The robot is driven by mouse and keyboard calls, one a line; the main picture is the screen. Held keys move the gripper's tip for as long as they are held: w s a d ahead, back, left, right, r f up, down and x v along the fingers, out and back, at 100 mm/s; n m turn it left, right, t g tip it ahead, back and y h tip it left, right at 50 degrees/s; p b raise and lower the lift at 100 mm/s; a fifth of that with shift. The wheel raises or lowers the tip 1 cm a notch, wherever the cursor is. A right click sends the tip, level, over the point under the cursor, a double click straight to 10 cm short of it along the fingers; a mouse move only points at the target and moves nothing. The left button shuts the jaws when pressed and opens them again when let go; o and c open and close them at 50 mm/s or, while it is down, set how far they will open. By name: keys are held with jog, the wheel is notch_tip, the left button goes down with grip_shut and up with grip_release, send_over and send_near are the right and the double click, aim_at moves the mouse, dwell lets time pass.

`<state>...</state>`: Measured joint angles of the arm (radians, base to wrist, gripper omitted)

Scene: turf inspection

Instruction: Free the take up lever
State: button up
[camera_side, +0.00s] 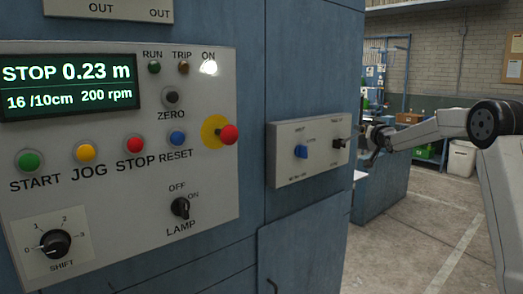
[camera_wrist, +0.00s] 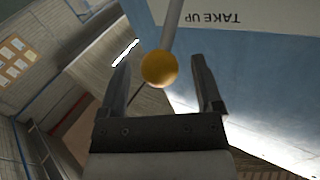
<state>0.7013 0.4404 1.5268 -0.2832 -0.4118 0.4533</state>
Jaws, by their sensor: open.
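The take up lever is a grey rod with a yellow-orange ball knob (camera_wrist: 160,69) in the wrist view, coming from a pale panel lettered TAKE UP (camera_wrist: 232,18). My gripper (camera_wrist: 160,78) is open, with one finger on each side of the ball. Gaps show between ball and fingers, and neither finger visibly touches it. In the side view my gripper (camera_side: 368,136) is at the right edge of the small grey control box (camera_side: 300,172), by the short dark lever (camera_side: 340,143). The knob is hard to make out there.
The control box also carries a blue knob (camera_side: 301,151). The main panel (camera_side: 120,220) at left has buttons, a red knob (camera_side: 229,134) and a display (camera_side: 67,86) reading STOP 0.23 m. Open floor (camera_side: 415,230) lies right of the blue cabinet (camera_side: 300,245).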

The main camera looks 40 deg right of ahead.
jog(key=shift+x, duration=1.4)
grip_shut()
